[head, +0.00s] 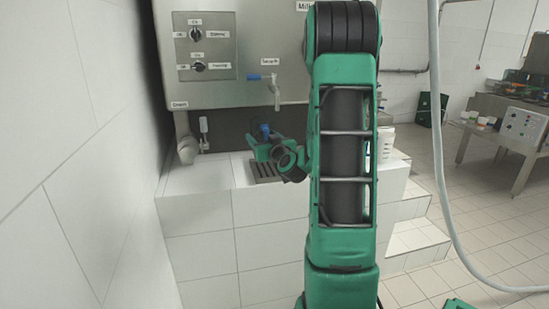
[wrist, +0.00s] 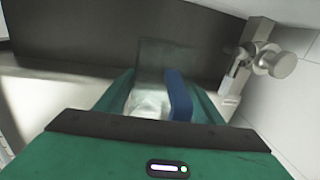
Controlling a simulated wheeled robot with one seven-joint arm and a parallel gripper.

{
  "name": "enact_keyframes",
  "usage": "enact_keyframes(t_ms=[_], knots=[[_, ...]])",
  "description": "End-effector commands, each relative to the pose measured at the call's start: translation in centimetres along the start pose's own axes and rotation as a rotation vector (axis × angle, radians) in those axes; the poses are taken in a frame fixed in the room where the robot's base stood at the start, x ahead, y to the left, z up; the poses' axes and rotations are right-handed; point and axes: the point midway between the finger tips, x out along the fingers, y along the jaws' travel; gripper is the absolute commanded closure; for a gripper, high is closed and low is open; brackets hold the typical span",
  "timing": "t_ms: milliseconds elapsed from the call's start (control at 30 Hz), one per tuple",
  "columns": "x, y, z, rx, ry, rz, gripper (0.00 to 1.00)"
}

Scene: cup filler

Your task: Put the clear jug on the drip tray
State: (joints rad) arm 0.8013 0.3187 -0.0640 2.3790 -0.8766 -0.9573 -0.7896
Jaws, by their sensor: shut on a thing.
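The clear jug (wrist: 165,62) is faint and see-through between my fingers in the wrist view, with a blue handle (wrist: 179,95). My gripper (wrist: 160,92) is shut on it. In the head view my gripper (head: 264,142) is at the filler's front, below the tap, and a small blue part shows at it; the rest of the jug is hard to make out there. The dark slatted drip tray (head: 266,179) lies in the white tiled ledge below my gripper, partly covered by my wrist. I cannot tell whether the jug touches the tray.
The steel filler cabinet (head: 240,90) stands behind, with knobs and a blue-handled tap (head: 273,88) above the tray. A metal fitting (wrist: 268,62) is at the right in the wrist view. A tiled wall closes the left side. A pale hose (head: 440,170) hangs at the right.

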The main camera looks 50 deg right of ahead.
Motion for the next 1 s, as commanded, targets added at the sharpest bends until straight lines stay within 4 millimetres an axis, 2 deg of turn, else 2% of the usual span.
enact_keyframes(t_ms=[300, 433, 567, 900, 1000], knots=[[1.7, 4.5, 3.7, 0.003, -0.001, -0.006, 0.61], [2.2, 5.7, 4.6, 0.001, 0.000, -0.010, 0.61], [2.4, 6.2, 5.0, 0.001, 0.001, -0.011, 0.61], [2.4, 6.0, 8.5, 0.003, -0.001, -0.011, 0.61], [2.4, 6.0, 8.8, 0.001, 0.001, -0.011, 0.61]])
